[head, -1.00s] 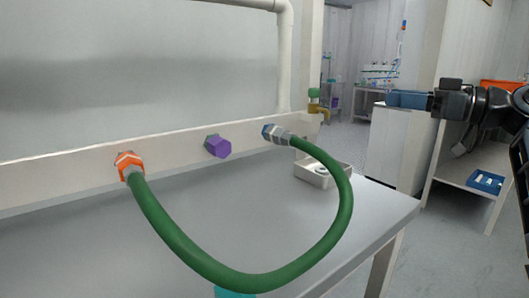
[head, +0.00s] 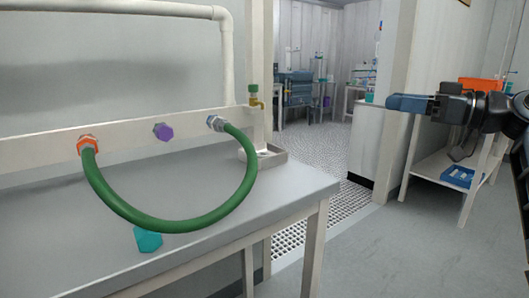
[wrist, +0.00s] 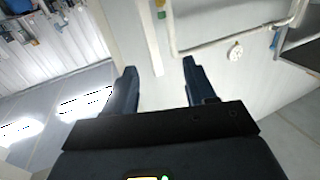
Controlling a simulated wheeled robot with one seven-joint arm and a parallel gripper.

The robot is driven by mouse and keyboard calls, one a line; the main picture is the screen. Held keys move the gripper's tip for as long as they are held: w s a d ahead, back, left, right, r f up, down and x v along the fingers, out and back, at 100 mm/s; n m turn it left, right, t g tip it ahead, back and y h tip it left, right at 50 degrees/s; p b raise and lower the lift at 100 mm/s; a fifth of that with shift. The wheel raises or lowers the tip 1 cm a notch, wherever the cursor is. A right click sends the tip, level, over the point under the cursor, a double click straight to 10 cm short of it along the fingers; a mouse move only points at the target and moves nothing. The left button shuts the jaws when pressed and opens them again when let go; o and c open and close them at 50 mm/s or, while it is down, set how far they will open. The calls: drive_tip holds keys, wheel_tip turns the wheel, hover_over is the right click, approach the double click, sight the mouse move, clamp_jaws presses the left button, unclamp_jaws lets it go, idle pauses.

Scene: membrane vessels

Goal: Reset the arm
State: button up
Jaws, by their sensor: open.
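My gripper (head: 412,102) is at the right of the head view, held out in the air with its blue fingers pointing left. It is empty and clear of the bench. In the wrist view my gripper (wrist: 160,82) shows its two dark blue fingers wide apart with nothing between them. Beyond them are a pale wall, a white pipe and floor.
A green hose (head: 168,222) joins an orange fitting (head: 87,144) and a grey-blue fitting (head: 215,123) on a white rail. A purple cap (head: 163,131) sits between. A teal piece (head: 148,239) lies on the bench (head: 285,192). A shelf (head: 435,174) stands below my arm. Floor is clear.

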drive_tip(key=s+a+f+m+t+h, duration=0.2)
drive_tip(key=s+f+m+h, duration=0.15)
drive_tip(key=f, duration=0.95)
drive_tip(key=s+a+f+m+t+h, duration=0.25)
drive_tip(key=f+m, duration=0.25)
drive_tip(key=f, duration=0.8)
drive_tip(key=s+a+f+m+h, duration=0.1)
drive_tip(key=s+f+m+h, duration=0.15)
drive_tip(key=s+f, duration=0.65)
drive_tip(key=s+a+f+m+h, duration=0.2)
drive_tip(key=s+f+h, duration=0.2)
drive_tip(key=s+f, duration=0.55)
drive_tip(key=s+r+n+h, duration=0.1)
drive_tip(key=s+r, duration=0.3)
drive_tip(key=s, duration=1)
drive_tip(key=s+r+h, duration=0.2)
drive_tip(key=s+r, duration=0.2)
drive_tip(key=s, duration=1)
drive_tip(key=s+r+p, duration=0.2)
drive_tip(key=r+p, duration=0.5)
drive_tip(key=r, duration=0.3)
drive_tip(key=s+r+n+p, duration=0.1)
drive_tip(key=s+r+p, duration=0.1)
drive_tip(key=r+p, duration=0.6)
drive_tip(key=shift+s+d+r+y, duration=0.25)
drive_tip(key=shift+r+y, duration=0.1)
drive_tip(key=shift+r, duration=0.6)
